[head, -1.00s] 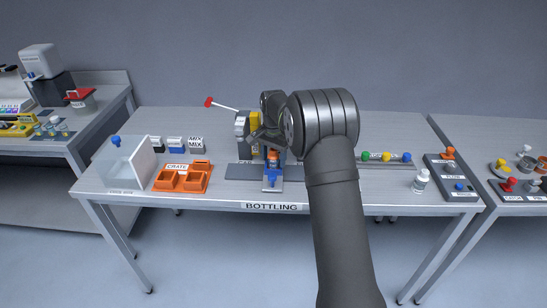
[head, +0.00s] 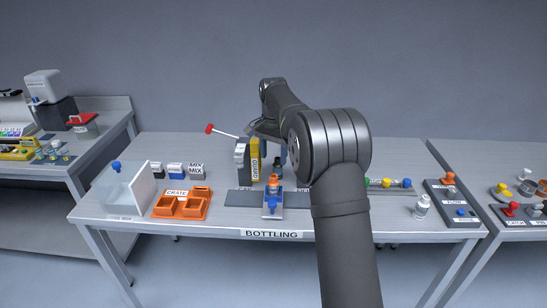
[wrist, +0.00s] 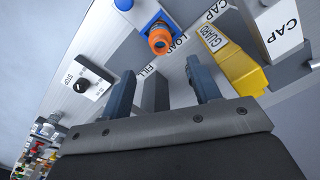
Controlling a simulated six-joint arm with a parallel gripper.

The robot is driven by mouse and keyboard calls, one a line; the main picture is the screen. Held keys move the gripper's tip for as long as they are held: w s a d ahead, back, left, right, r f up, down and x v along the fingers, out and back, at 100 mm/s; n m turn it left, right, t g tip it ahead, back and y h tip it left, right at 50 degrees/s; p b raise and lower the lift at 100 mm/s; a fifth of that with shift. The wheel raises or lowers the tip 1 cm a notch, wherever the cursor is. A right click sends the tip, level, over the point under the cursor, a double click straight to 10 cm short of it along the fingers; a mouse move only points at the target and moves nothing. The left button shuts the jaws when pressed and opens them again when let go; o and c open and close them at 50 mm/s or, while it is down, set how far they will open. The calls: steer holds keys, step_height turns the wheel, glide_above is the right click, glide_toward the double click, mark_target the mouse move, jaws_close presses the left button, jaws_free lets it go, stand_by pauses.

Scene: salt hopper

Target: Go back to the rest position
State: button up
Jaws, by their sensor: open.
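My gripper shows in the wrist view (wrist: 165,85) with its two dark fingers apart and nothing between them. In the head view my arm rises from the bottom and folds over the bottling table (head: 330,222), and the arm hides most of the gripper. In the wrist view an orange-capped thing (wrist: 159,42) on a blue holder lies beyond the fingers, apart from them. The yellow guard (wrist: 232,65) is to the right of the fingers, by the CAP block (wrist: 280,28).
The orange crate (head: 182,206) and a clear bin (head: 125,188) stand on the left. A white bottle (head: 421,208) and a flow panel (head: 452,203) are at the right. Air above the table is clear.

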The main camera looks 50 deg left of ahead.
mark_target(274, 184)
steer(key=shift+f, duration=0.1)
step_height(274, 184, down, 13)
steer(key=shift+r, duration=2.85)
